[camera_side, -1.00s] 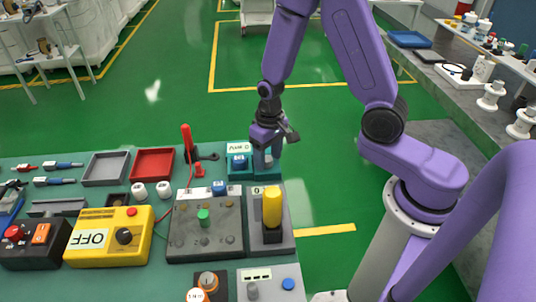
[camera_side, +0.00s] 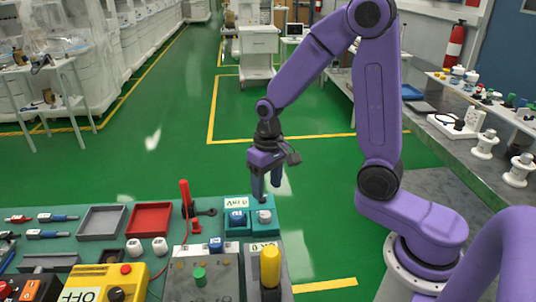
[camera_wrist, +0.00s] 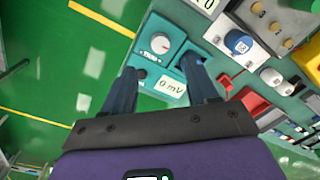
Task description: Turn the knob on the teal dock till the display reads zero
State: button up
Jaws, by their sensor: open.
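The teal dock (camera_side: 254,229) stands at the back right of the work table. Its pale display (camera_wrist: 170,86) reads "0 mV" in the wrist view; the same display (camera_side: 236,202) appears upside down in the side view. The dock's light grey knob (camera_wrist: 160,43) has a red mark on top; it also shows in the side view (camera_side: 264,216). A blue knob (camera_side: 237,218) sits beside the display.
A red upright lever (camera_side: 185,198) and a red tray (camera_side: 150,218) stand left of the dock. A grey box with a yellow handle (camera_side: 270,265) is in front. The green floor behind and right of the dock is clear.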

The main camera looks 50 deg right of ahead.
notch_tip(320, 180, up, 8)
jog(key=shift+d+r, duration=0.15)
jog(key=shift+d, duration=0.05)
jog(key=shift+s, duration=0.1)
dwell(0.3)
jog(key=s+a+f+n, duration=0.1)
jog(key=s+a+n, duration=0.1)
jog(key=s+n, duration=1.1)
jog(key=s, duration=0.8)
jog(key=shift+s+f, duration=0.25)
jog(key=shift+f, duration=0.15)
dwell(1.9)
